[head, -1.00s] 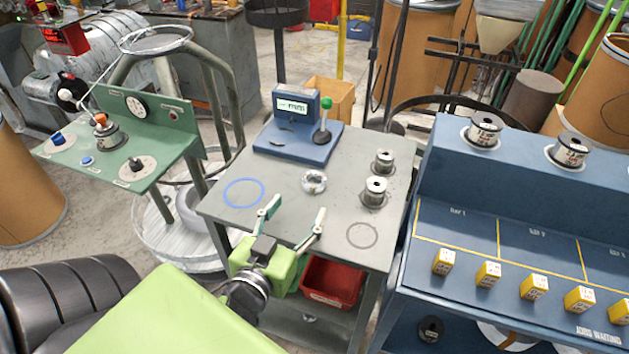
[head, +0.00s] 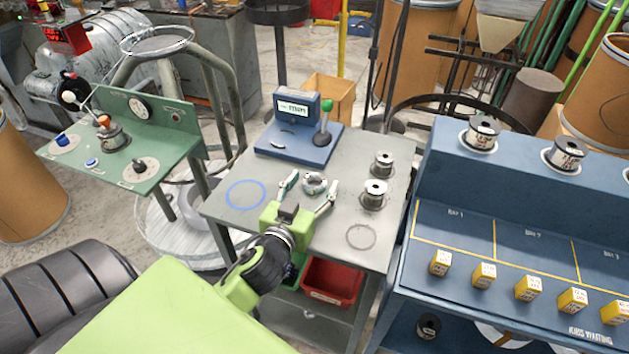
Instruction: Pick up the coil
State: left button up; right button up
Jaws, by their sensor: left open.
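My right gripper is not in view.
Two wire spools, one farther back (head: 383,163) and one nearer (head: 375,193), stand right of the coil. A blue gauge with a green-knobbed lever (head: 298,135) stands behind it. A blue ring marking (head: 246,194) and a grey ring marking (head: 361,236) are on the tabletop. A red bin (head: 333,280) sits below.

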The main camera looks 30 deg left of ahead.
pick_arm(q)
jog(key=c, duration=1.3)
jog(key=shift+c, duration=0.3)
jog(key=shift+r, duration=0.15)
